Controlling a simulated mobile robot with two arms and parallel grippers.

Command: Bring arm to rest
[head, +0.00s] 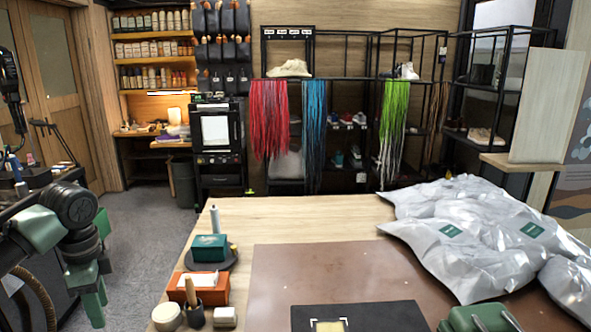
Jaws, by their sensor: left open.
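My left arm comes in from the left with green and black links. My left gripper (92,290) hangs fingers down beside the table's left side, above the grey floor. It is open and I see nothing between its fingers. A green part of my own body shows at the bottom right edge. My right gripper's fingers do not show.
The wooden table (310,218) holds a brown mat (300,275) and a black pad (358,316). Silver bags (470,235) cover its right side. A green box (210,247), an orange box (198,288) and small containers stand at its left. Shelves with colored laces stand behind.

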